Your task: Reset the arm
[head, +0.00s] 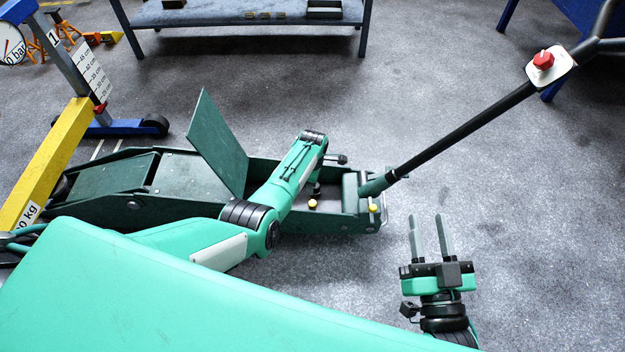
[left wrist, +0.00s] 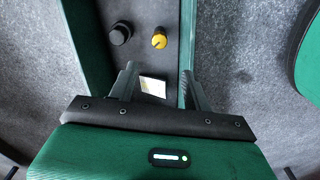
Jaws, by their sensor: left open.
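The green trolley jack (head: 130,205) lies across the floor in the head view, with a flat green plate (head: 215,145) standing tilted up from its middle. Its long black handle (head: 465,130) slants up to the right. My left arm reaches over the jack's body; its fingers are hidden in the head view. In the left wrist view my left gripper (left wrist: 157,85) is open and empty over the jack. A yellow knob (left wrist: 159,40), a black knob (left wrist: 120,33) and a pale label (left wrist: 153,87) lie beyond or between its fingers. My right gripper (head: 429,232) is open and empty, right of the jack.
A red knob (head: 543,59) on a white plate sits high on the handle. A yellow post (head: 50,160) marked in kg stands at the left. A blue-framed bench (head: 245,15) is at the back. Bare floor (head: 540,230) is free at the right.

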